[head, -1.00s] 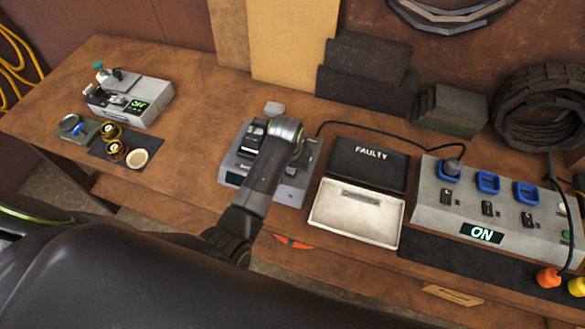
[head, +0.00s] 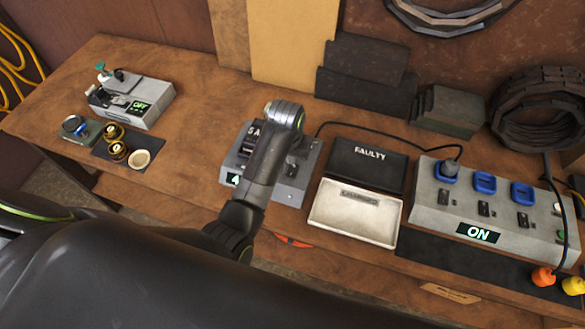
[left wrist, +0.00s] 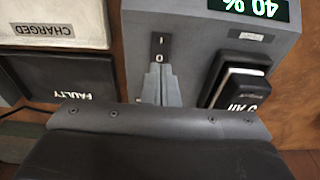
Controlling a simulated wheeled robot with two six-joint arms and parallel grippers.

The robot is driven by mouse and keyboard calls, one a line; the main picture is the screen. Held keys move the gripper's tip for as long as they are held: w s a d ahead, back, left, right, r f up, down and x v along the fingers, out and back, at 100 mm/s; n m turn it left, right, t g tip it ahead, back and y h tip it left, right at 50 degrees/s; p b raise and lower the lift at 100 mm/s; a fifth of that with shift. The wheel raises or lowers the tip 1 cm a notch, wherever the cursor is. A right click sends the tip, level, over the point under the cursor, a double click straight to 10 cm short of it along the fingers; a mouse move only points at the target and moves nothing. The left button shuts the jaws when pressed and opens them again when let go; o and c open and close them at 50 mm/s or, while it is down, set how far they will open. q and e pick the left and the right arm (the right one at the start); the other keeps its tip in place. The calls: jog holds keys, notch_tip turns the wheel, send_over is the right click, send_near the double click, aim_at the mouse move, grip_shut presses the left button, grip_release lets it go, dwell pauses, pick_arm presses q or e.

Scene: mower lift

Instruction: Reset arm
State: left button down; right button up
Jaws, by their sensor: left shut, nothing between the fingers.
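A black pack (left wrist: 240,85) with partly hidden white lettering sits in the box's slot. A rocker switch (left wrist: 159,47) marked I and O is beside it. My left gripper (left wrist: 160,92) is shut and empty, its tips just by the O end of the switch; I cannot tell if they touch. My right gripper is not in view.
Right of the box are a black FAULTY tray (head: 365,163) and a pale CHARGED tray (head: 354,212). A socket box (head: 488,210) reading ON, with a cable plugged in, is at right. A small device (head: 133,100) reading OFF stands at left. Bare bench (head: 200,150) lies between.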

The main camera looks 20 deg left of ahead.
pick_arm(q)
jog(key=shift+r, duration=0.6)
jog(key=shift+s, duration=0.1)
jog(key=s+a+f+n, duration=0.1)
jog(key=s+a+f, duration=0.2)
jog(key=s+a, duration=1)
jog(key=s+a+r+t+y, duration=0.1)
jog(key=s+r, duration=0.2)
jog(key=s, duration=0.5)
jog(key=s+a+r+t+y, duration=0.1)
jog(key=s+r, duration=0.2)
jog(key=s, duration=0.5)
notch_tip(320, 180, down, 31)
jog(key=a+g+b, duration=0.1)
jog(key=a+b, duration=0.1)
jog(key=b, duration=0.5)
jog(key=s+f+b, duration=0.2)
jog(key=s+f, duration=0.3)
jog(key=f, duration=0.3)
jog(key=s+d+f+g+b, duration=0.1)
jog(key=s+f+b, duration=0.2)
jog(key=s+f, duration=0.2)
jog(key=s+f+h+b, duration=0.1)
jog(key=s+f, duration=0.4)
jog(key=f, duration=0.6)
jog(key=shift+d+g+b, duration=0.3)
jog(key=shift+b, duration=0.45)
